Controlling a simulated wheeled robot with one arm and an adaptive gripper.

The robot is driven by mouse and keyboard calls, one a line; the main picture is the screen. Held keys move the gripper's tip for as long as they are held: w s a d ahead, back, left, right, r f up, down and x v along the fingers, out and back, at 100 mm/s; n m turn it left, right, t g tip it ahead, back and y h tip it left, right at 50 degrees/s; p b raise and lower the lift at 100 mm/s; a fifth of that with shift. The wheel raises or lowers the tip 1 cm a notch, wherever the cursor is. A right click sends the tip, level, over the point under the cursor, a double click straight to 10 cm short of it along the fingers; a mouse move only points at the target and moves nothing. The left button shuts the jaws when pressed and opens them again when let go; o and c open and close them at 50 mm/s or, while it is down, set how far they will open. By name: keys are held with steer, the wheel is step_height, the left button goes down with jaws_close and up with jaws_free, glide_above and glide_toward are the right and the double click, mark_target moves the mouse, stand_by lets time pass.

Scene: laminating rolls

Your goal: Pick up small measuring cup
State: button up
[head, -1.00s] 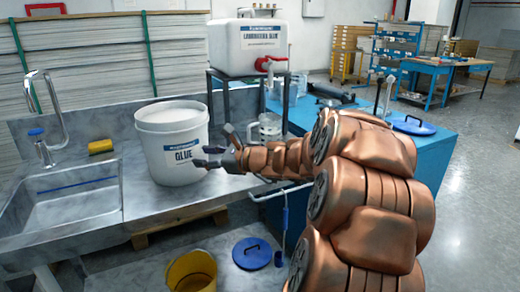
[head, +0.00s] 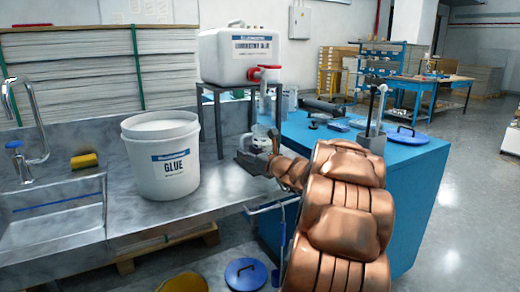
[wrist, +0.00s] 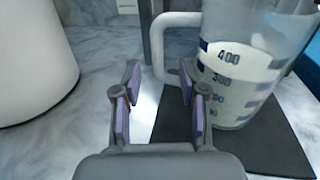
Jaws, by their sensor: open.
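A clear measuring cup (wrist: 250,75) with dark marks and white liquid in its lower part stands on a dark mat (wrist: 265,150) in the wrist view. Its handle (wrist: 163,50) points left, just beyond my fingertips and roughly in line with the gap between them. My gripper (wrist: 158,85) is open with nothing between its pads. The right finger overlaps the cup's lower left side in the picture; I cannot tell whether they touch. In the head view my gripper (head: 247,156) is right of the glue bucket, and the cup (head: 262,138) is partly hidden behind it.
A white glue bucket (head: 160,158) stands close on the left on the steel counter (head: 212,190). A dark stand (head: 219,120) holds a glue tank (head: 240,55) with a red tap (head: 264,73) above the cup area. A blue bench (head: 345,152) lies to the right.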

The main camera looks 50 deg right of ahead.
mark_target(241, 148)
steer(key=shift+w+d+r, duration=0.1)
steer(key=shift+w+r, duration=0.05)
steer(key=shift+w, duration=0.8)
steer(key=shift+w+d+r, duration=0.1)
steer(key=shift+w, duration=0.85)
steer(key=shift+c, duration=0.3)
jaws_close()
